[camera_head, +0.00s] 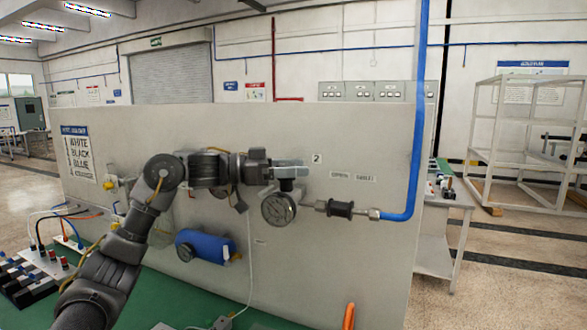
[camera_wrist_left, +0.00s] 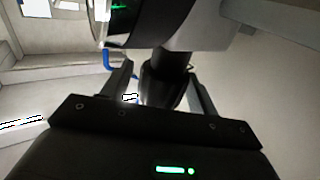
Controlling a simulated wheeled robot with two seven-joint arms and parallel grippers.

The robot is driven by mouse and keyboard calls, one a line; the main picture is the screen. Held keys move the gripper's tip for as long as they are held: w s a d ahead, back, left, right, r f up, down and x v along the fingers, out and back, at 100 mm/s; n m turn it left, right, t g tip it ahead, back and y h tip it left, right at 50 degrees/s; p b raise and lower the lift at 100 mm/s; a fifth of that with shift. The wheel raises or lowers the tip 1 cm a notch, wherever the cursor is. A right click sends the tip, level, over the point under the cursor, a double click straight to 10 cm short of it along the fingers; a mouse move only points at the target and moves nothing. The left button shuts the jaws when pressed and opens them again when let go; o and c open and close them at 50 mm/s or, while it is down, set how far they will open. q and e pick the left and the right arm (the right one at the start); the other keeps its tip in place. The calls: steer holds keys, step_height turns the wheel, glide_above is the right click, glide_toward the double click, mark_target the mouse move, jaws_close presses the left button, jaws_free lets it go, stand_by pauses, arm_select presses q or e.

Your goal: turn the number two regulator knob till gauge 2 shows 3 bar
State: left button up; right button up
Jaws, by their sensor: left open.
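The number two regulator (camera_head: 288,173) is a grey body on the panel, left of the "2" label (camera_head: 316,158). Gauge 2 (camera_head: 278,208) is a round dial just below it; its needle is too small to read. My left gripper (camera_head: 276,167) comes in from the left and is at the regulator, covering most of the knob. In the left wrist view the dark regulator knob (camera_wrist_left: 163,84) stands between the two fingers of the open left gripper (camera_wrist_left: 160,92). Whether a finger touches it I cannot tell. My right gripper is out of view.
A pipe fitting (camera_head: 341,209) and blue pipe (camera_head: 408,190) run right of the gauge. A blue cylinder (camera_head: 206,247) is mounted below my left arm. An orange piece (camera_head: 348,316) stands at the front. The grey panel (camera_head: 350,260) is bare at lower right.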

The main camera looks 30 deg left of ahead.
arm_select(q)
steer(key=b+v, duration=0.3)
steer(key=v, duration=0.7)
steer(key=shift+s+a, duration=0.2)
steer(key=shift+a, duration=0.1)
